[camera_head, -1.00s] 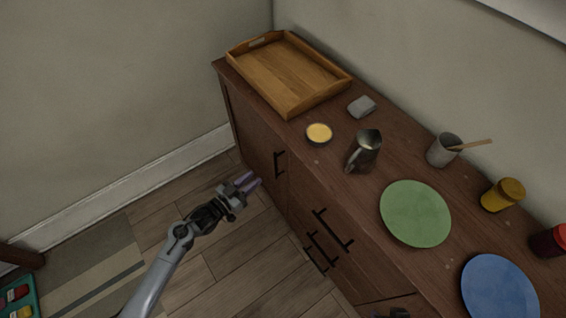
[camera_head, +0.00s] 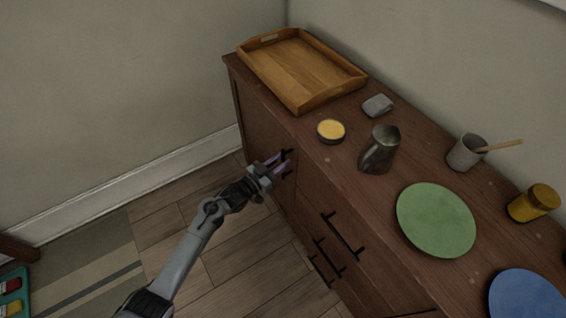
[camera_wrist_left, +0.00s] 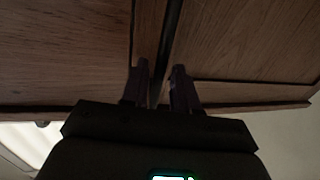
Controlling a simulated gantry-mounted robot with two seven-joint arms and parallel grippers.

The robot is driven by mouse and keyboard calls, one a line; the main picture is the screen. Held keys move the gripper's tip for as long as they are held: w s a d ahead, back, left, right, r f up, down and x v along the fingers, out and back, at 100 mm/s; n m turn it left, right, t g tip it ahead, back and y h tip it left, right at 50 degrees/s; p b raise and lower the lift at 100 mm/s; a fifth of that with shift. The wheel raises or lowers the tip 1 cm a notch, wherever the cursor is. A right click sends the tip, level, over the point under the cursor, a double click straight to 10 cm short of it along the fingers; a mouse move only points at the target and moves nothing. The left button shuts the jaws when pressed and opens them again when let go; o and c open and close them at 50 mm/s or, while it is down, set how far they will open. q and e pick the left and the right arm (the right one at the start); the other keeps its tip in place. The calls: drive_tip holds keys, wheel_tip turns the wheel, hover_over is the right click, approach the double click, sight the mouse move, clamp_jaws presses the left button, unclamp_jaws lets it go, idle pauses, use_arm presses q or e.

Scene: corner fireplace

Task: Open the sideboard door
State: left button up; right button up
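The dark brown wooden sideboard (camera_head: 318,190) runs along the wall in the head view. Its far-left door (camera_head: 262,130) is closed and has a black bar handle (camera_head: 288,153), partly hidden by my gripper. My left gripper (camera_head: 278,164) is at this handle, its two purple-grey fingers apart. In the left wrist view, the dark handle bar (camera_wrist_left: 170,40) runs between the fingertips (camera_wrist_left: 160,76), close in front of the wooden door face (camera_wrist_left: 235,45). A gap shows between the fingers; contact with the bar is not clear. My right gripper is not in view.
On the sideboard top are a wooden tray (camera_head: 345,92), a yellow-topped tin (camera_head: 331,131), a grey block (camera_head: 378,105), a metal jug (camera_head: 380,150), a cup (camera_head: 466,152), a yellow jar (camera_head: 534,203), a green plate (camera_head: 436,220) and a blue plate (camera_head: 526,295). The floor (camera_head: 235,265) beside it is clear.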

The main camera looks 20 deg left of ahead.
use_arm(q)
drive_tip(key=shift+x, duration=0.75)
clamp_jaws()
